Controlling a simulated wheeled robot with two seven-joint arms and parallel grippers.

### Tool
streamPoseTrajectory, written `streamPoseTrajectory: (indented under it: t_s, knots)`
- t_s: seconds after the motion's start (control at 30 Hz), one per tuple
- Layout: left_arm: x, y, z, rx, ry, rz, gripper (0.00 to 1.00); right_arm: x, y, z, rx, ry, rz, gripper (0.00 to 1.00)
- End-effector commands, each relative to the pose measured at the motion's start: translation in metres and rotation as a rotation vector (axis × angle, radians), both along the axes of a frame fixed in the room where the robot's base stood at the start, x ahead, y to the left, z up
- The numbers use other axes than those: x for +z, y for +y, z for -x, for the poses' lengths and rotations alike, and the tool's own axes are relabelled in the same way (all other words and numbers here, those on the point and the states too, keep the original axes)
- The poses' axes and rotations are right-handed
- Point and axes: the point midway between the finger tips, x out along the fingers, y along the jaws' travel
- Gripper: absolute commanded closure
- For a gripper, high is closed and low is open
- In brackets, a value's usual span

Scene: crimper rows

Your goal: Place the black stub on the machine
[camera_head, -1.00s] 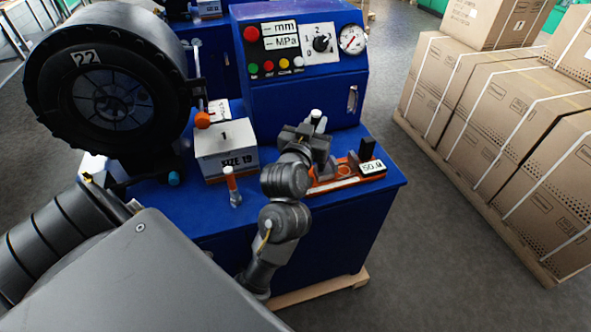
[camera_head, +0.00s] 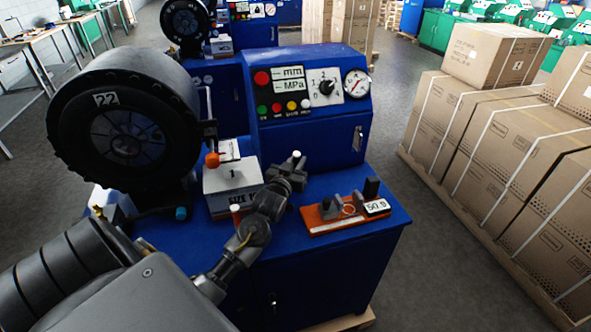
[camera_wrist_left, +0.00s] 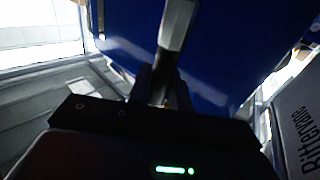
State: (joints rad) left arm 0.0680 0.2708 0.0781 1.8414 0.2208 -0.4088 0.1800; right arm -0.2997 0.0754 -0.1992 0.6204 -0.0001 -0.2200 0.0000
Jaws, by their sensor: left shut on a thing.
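The machine is a blue bench (camera_head: 312,148) with a large black round head (camera_head: 75,150) marked 22 at its left. My left gripper (camera_head: 291,166) is shut on a stub (camera_head: 297,155) with a pale top, held upright above the bench, in front of the control panel. In the left wrist view the stub (camera_wrist_left: 176,25) stands between the dark fingers (camera_wrist_left: 162,88); its end looks pale grey and faceted. The fingers hide its lower part, so I cannot tell if it is black. My right gripper is not in view.
A white box (camera_head: 222,179) and a pale-topped orange tool (camera_head: 235,211) are left of the gripper. Strapped cartons (camera_head: 480,120) stand right, across open floor.

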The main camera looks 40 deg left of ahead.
Motion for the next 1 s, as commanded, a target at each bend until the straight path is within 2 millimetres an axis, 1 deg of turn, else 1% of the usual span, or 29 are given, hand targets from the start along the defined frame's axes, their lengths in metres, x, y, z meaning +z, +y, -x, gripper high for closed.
streamPoseTrajectory:
  t_s: [0.17,0.23,0.3,0.4,0.47,0.83,0.87,1.0]
  knots:
    - [-0.002,0.003,-0.001,0.001,-0.002,-0.002,1.0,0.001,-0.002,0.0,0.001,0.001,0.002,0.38]
    - [-0.009,0.007,-0.003,0.001,0.001,0.0,1.0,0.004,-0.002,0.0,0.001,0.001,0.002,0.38]
    - [-0.019,0.006,-0.002,0.0,0.003,0.001,1.0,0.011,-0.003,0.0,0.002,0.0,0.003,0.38]
    - [-0.031,0.006,-0.002,0.001,0.001,0.0,1.0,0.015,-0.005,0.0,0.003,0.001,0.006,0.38]
    - [-0.035,0.006,-0.002,0.001,0.0,0.0,1.0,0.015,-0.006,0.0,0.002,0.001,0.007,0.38]
    - [-0.04,0.006,-0.002,0.0,-0.002,-0.001,1.0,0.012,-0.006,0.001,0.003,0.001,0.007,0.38]
    - [-0.041,0.006,-0.002,0.0,-0.001,0.0,0.79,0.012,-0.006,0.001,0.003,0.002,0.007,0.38]
    - [-0.04,0.006,-0.002,0.0,-0.001,0.0,0.61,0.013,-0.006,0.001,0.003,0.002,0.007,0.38]
